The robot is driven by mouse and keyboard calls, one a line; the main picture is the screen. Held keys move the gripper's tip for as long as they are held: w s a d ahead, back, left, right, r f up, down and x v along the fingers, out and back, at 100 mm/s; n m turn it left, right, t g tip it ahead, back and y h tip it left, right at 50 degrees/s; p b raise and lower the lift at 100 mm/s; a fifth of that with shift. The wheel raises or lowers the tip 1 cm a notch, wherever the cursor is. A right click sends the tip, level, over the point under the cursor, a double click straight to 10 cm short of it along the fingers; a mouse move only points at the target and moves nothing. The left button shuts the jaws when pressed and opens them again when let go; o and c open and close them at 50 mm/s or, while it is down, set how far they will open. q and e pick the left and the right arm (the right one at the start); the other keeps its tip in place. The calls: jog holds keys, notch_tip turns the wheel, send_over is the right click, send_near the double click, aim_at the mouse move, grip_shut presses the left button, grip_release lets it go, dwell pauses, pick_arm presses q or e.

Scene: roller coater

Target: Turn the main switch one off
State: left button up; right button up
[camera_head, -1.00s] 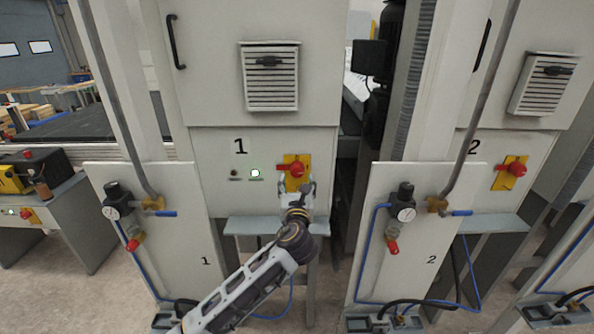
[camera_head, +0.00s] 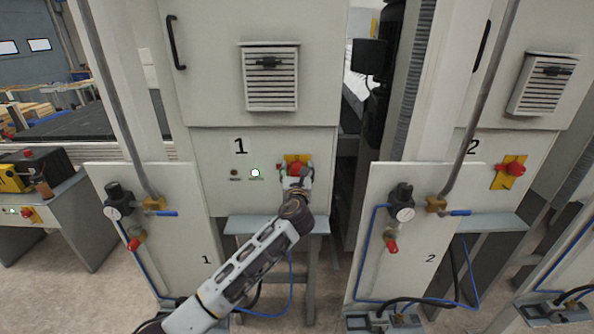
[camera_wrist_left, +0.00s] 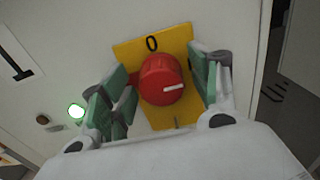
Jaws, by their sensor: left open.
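The main switch of cabinet one is a red knob (camera_head: 295,168) on a yellow plate (camera_head: 291,159), to the right of the big "1". The left wrist view shows the red knob (camera_wrist_left: 162,79) large, with a white mark pointing right and a "0" at the top of its yellow plate (camera_wrist_left: 178,47). My left gripper (camera_head: 296,172) is at the knob. In the left wrist view its green-padded fingers (camera_wrist_left: 165,84) stand open on both sides of the knob, with a gap to the right finger; contact on the left is unclear. My right gripper is not in view.
A lit green lamp (camera_head: 255,173) and a dark lamp (camera_head: 234,173) sit left of the switch. A grey shelf (camera_head: 321,224) juts out below. Panel 1 (camera_head: 180,240) and panel 2 (camera_head: 440,280) carry valves and hoses. Cabinet two has a similar red switch (camera_head: 516,169).

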pick_arm(q)
jog(key=shift+w, duration=0.2)
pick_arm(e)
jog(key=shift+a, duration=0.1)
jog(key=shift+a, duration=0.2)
pick_arm(q)
jog(key=c, duration=1)
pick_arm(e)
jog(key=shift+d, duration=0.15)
